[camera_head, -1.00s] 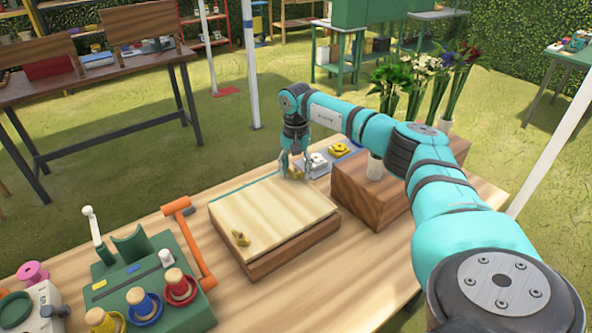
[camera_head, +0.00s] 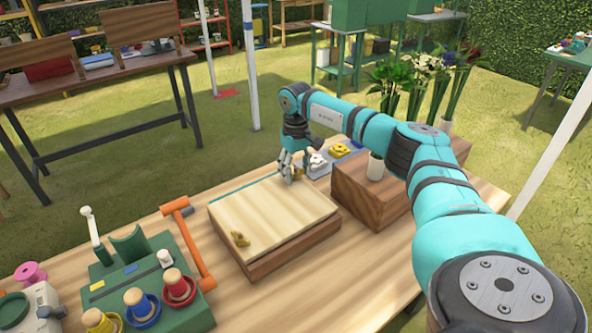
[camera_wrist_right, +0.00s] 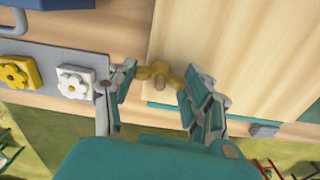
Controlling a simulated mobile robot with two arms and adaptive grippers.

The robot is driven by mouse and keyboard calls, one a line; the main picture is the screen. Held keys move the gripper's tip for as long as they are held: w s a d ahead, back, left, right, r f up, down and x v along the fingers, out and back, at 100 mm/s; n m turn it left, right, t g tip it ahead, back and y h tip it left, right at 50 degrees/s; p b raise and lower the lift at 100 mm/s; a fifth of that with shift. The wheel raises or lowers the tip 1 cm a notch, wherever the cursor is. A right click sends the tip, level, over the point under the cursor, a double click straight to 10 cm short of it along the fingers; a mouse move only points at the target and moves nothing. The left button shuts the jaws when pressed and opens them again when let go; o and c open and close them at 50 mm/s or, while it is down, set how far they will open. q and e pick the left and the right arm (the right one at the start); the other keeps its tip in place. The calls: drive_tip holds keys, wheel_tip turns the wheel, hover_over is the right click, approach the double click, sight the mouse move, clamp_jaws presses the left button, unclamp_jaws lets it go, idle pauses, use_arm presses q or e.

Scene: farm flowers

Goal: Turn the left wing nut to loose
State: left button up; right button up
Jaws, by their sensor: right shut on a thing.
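A wooden press (camera_head: 270,215) with a pale top board lies on the table. One brass wing nut (camera_head: 240,239) sits at its near left corner, with no gripper by it. A second brass wing nut (camera_wrist_right: 158,74) sits on the board's far edge, seen in the right wrist view. My right gripper (camera_head: 291,178) is down over this far nut, its fingers shut on the nut's wings from both sides. In the head view the fingers mostly hide that nut. My left gripper is not in view.
White and yellow flower blocks (camera_wrist_right: 73,82) stand on a grey strip beside the press. A wooden box (camera_head: 365,196) with a white cup is to the right. A green stand with colored knobs (camera_head: 150,280) and an orange-handled tool (camera_head: 190,240) are at left.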

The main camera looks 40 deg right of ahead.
drive_tip(key=shift+r+n, duration=0.1)
drive_tip(key=shift+n, duration=0.5)
drive_tip(key=o, duration=1.2)
wheel_tip(320, 180, up, 12)
drive_tip(key=shift+f, duration=0.1)
